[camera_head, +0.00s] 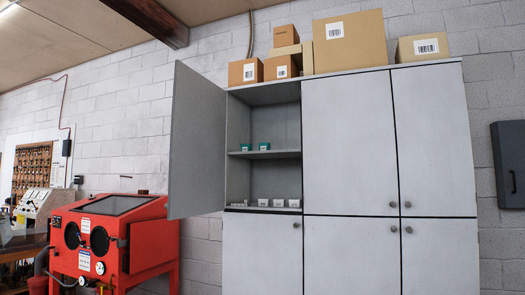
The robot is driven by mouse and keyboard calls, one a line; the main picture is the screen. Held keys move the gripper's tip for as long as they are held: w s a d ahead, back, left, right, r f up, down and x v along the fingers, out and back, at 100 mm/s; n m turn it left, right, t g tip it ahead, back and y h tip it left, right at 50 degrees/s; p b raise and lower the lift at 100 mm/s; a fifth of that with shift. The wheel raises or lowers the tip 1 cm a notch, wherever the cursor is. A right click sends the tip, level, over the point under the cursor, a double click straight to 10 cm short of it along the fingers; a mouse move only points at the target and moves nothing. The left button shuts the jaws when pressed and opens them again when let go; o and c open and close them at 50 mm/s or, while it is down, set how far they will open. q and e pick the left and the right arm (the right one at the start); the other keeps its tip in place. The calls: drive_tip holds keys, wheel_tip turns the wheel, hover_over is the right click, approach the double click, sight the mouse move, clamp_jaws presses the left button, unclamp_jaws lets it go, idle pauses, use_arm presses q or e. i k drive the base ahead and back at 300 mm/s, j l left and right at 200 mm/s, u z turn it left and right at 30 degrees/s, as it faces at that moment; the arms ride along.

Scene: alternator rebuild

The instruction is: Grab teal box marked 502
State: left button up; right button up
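Two small teal boxes stand on the middle shelf (275,155) of the open grey cabinet. The left teal box (246,147) is near the shelf's left side, and the right teal box (264,146) is just beside it with a gap. Both show small pale labels, too small to read, so I cannot tell which is marked 502. Neither of my grippers is in view.
The cabinet's upper left door (197,140) is swung open to the left; the other doors (346,145) are shut. Several small white boxes (278,203) stand on the compartment floor. Cardboard boxes (349,42) sit on top. A red blasting cabinet (115,240) stands at left.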

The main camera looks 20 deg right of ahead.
sight(244, 147)
drive_tip(key=i+z, duration=0.45)
drive_tip(key=z, duration=0.25)
drive_tip(key=i+z, duration=0.35)
drive_tip(key=k, duration=0.1)
